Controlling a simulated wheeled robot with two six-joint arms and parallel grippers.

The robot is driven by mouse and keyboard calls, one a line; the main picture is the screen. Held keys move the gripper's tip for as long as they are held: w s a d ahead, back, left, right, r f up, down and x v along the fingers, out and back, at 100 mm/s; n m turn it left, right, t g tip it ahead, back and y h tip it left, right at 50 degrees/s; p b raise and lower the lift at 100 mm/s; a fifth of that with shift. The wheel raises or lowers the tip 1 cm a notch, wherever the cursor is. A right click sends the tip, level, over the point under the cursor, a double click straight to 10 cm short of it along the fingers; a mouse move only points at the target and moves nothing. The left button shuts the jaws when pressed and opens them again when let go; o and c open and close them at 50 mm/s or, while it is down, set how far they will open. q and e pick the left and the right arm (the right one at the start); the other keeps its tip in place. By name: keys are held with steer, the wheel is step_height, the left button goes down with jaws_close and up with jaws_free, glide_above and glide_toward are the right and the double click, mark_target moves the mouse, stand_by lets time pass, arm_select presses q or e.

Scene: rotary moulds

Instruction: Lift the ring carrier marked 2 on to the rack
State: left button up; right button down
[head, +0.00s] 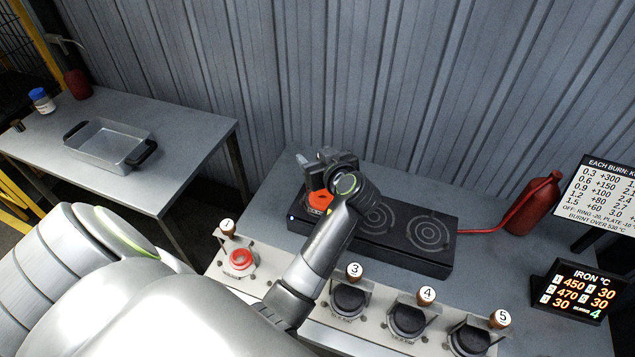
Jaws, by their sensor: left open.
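My left gripper (318,162) is open above the left end of a black burner unit (400,252). An orange-red piece (320,200) shows just below the gripper on that end; whether they touch cannot be told. No label 2 is visible. My left forearm covers the place between the wooden knob marked 1 (227,227) and the knob marked 3 (354,270), so a carrier there would be hidden. A pale stand (268,262) bears the numbered knobs; I cannot tell whether it is the rack. My right gripper is out of view.
Knob 1 stands by a red round piece (240,258); knobs 4 (427,295) and 5 (499,318) stand by dark ones. A red bottle (535,200) joins the burner by a hose. A temperature display (573,290) stands right. A metal tray (97,143) sits on the left table.

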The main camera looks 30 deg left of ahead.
arm_select(q)
steer(key=shift+s+d+r, duration=0.2)
steer(key=shift+d+r, duration=0.05)
steer(key=shift+d, duration=0.2)
steer(key=shift+c, duration=0.3)
steer(key=shift+s+d+r, duration=0.2)
steer(key=shift+d, duration=0.3)
steer(key=c, duration=0.7)
steer(key=shift+a, duration=0.15)
steer(key=shift+c, duration=1.3)
steer(key=shift+f, duration=0.1)
jaws_close()
steer(key=shift+f, duration=0.1)
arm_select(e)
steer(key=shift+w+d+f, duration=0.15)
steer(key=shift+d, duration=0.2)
arm_select(q)
steer(key=shift+s+f, duration=0.1)
steer(key=shift+f, duration=0.05)
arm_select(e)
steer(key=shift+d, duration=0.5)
